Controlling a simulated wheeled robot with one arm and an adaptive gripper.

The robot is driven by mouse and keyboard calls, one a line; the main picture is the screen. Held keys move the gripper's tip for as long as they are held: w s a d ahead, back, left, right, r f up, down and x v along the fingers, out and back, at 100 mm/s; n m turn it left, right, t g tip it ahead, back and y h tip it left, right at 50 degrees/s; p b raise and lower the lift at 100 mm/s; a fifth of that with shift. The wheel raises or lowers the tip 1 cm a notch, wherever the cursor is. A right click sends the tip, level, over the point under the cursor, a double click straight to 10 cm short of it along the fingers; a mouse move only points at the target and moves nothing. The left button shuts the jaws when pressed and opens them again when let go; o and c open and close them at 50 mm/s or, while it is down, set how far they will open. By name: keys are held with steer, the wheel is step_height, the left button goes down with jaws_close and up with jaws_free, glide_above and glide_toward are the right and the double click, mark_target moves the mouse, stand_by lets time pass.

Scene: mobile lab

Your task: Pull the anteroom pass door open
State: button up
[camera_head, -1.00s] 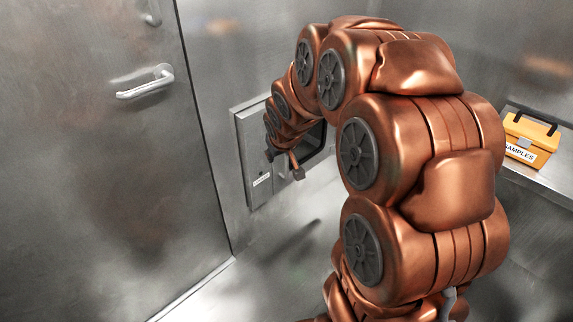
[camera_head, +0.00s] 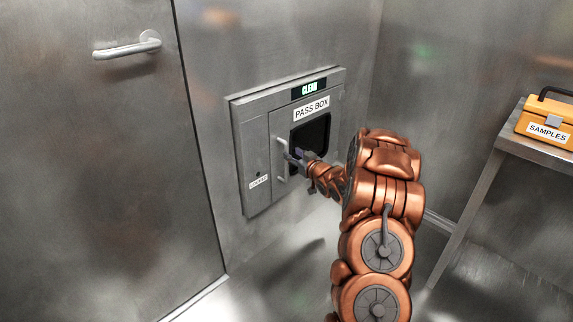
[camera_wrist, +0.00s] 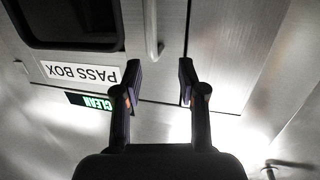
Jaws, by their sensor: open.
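A vertical bar handle (camera_head: 281,158) is at the door's left side. My gripper (camera_head: 291,156) is open beside the handle. In the wrist view, turned upside down, the handle (camera_wrist: 151,30) lies ahead, in line with the gap between the open fingers (camera_wrist: 158,80).
A large metal door (camera_head: 95,150) with a lever handle (camera_head: 128,47) is at the left. An orange "SAMPLES" case (camera_head: 545,118) sits on a metal table (camera_head: 510,143) at the right. The floor below the pass box is clear.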

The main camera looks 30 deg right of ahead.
steer(key=w+d+f+t+b, duration=0.1)
steer(key=w+f+b, duration=0.2)
steer(key=w, duration=0.4)
steer(key=shift+y, duration=0.3)
stand_by(0.4)
jaws_close()
stand_by(0.5)
